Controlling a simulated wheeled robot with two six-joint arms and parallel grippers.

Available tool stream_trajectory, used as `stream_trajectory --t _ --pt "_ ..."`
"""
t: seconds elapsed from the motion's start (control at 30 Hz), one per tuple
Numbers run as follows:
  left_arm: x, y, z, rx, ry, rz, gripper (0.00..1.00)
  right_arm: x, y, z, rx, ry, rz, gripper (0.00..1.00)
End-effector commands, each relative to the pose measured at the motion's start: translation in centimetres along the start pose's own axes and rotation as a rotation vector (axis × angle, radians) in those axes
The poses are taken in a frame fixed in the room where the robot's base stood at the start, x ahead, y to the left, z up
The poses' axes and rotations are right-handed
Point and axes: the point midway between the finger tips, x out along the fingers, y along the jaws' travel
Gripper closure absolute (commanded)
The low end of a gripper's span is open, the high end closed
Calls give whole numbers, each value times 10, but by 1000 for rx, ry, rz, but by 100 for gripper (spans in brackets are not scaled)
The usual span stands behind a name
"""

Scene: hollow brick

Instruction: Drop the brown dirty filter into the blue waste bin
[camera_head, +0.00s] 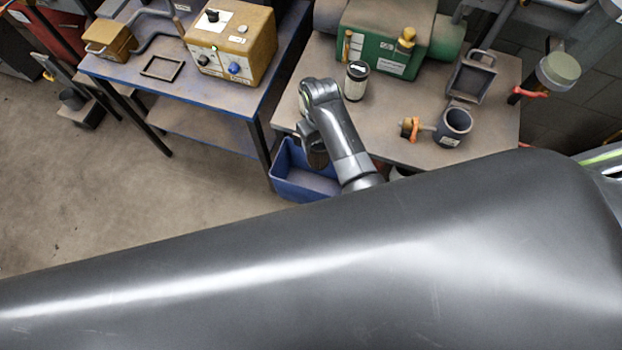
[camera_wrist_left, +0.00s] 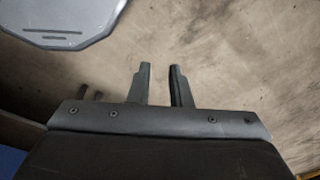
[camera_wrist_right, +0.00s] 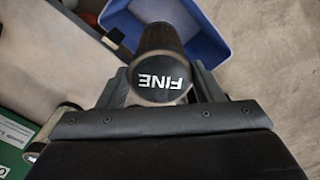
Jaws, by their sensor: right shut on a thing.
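My right gripper (camera_wrist_right: 161,86) is shut on the brown dirty filter (camera_wrist_right: 162,40), a dark brown cylinder with a black end marked "FINE". The blue waste bin (camera_wrist_right: 210,40) shows behind the filter in the right wrist view. In the head view the bin (camera_head: 299,184) stands on the floor at the front of the right bench. My right arm reaches over it, and the filter (camera_head: 317,158) is mostly hidden below the wrist. I cannot tell its exact height over the bin. My left gripper (camera_wrist_left: 160,78) is open and empty above a bare brownish surface.
The right bench (camera_head: 405,120) carries a black-and-white canister (camera_head: 356,80), a green machine (camera_head: 385,38), a round cup (camera_head: 453,127) with an orange-handled valve, and a grey tray (camera_head: 471,78). A blue bench (camera_head: 115,65) with a yellow box (camera_head: 232,45) stands left. My arm hides the foreground.

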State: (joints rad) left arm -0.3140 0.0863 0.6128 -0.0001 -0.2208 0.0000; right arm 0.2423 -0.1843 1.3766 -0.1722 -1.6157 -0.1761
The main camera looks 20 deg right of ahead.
Motion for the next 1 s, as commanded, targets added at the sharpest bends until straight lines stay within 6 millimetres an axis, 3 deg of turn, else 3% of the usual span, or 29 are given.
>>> stream_trajectory --t 0.23,0.4,0.6,0.63,0.8,1.0 --pt "1 7 -12 -1 16 8 82 22 0 -1 0 0 0 88" --pt "1 8 -24 0 36 10 82 27 0 -1 1 2 1 88" --pt "0 8 -21 -1 31 10 82 27 0 -1 1 2 1 88" --pt "0 8 -20 -1 29 10 82 27 0 -1 1 2 1 37" --pt "0 8 -16 -1 24 9 82 27 0 -1 1 2 0 15" --pt "0 7 -15 -1 22 9 82 27 0 0 1 1 0 14"
